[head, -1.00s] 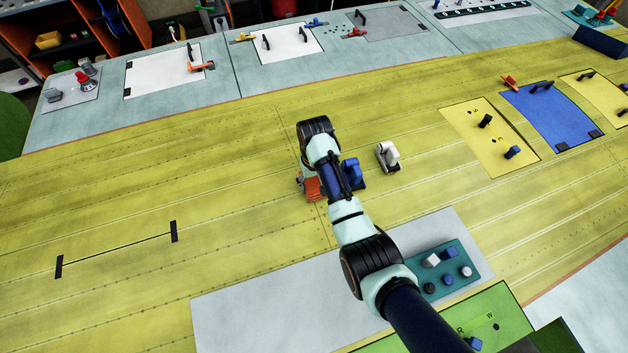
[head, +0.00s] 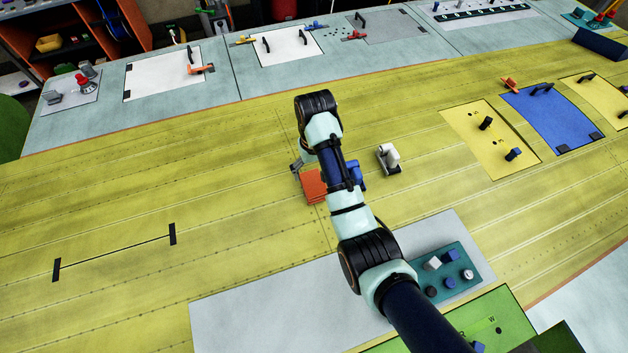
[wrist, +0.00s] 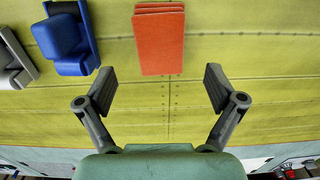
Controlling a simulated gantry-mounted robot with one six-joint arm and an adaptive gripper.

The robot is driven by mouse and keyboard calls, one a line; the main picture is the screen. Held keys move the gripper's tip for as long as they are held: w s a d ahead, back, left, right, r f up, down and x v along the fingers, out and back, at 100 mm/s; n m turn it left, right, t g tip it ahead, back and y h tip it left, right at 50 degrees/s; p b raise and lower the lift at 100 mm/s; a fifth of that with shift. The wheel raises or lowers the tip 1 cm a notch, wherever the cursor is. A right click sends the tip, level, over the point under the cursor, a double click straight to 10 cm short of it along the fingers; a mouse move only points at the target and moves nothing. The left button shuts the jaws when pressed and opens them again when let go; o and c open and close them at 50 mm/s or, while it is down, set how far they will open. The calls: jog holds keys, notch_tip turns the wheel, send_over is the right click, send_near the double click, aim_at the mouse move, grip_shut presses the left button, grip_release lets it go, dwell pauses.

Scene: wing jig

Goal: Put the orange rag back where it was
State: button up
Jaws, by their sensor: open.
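The orange rag (head: 314,186) lies folded in a flat stack on the yellow-green wing skin, beside my arm in the head view. In the wrist view the rag (wrist: 159,40) is beyond the fingertips, in line with the gap between them. My gripper (wrist: 160,88) is open and empty, its two fingers spread on either side of the gap. In the head view my arm hides most of the gripper, and only part of a finger shows left of the rag.
A blue block-like tool (wrist: 65,42) stands left of the rag in the wrist view, with a grey-white one (wrist: 14,62) farther left. A teal tray (head: 462,292) with several knobs sits on a grey sheet (head: 250,318). The wing left of my arm is mostly clear.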

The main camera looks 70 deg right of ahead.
aim_at(312, 184)
notch_tip(312, 184, up, 4)
jog(key=p, duration=0.3)
jog(key=shift+r, duration=0.2)
jog(key=w+a+r+n+t+h, duration=0.1)
jog(key=w+a+r+n+t, duration=0.1)
jog(key=w+a, duration=0.5)
jog(key=w+a+r+n+t+h, duration=0.1)
jog(key=w+a+n+t+h, duration=0.3)
jog(key=a, duration=0.6)
jog(key=s+a+r+n+t+y, duration=0.1)
jog(key=a+r, duration=0.3)
jog(key=a, duration=0.4)
jog(key=s+a+r+n+t+y, duration=0.1)
jog(key=a+r+t+y, duration=0.1)
jog(key=a+r, duration=0.3)
jog(key=s+a+r+n+t+y, duration=0.1)
jog(key=a+r+t, duration=0.2)
jog(key=a, duration=0.8)
jog(key=shift+s+a+r+n+t+y, duration=0.15)
jog(key=shift+r+n+t+y, duration=0.25)
jog(key=shift+r, duration=0.45)
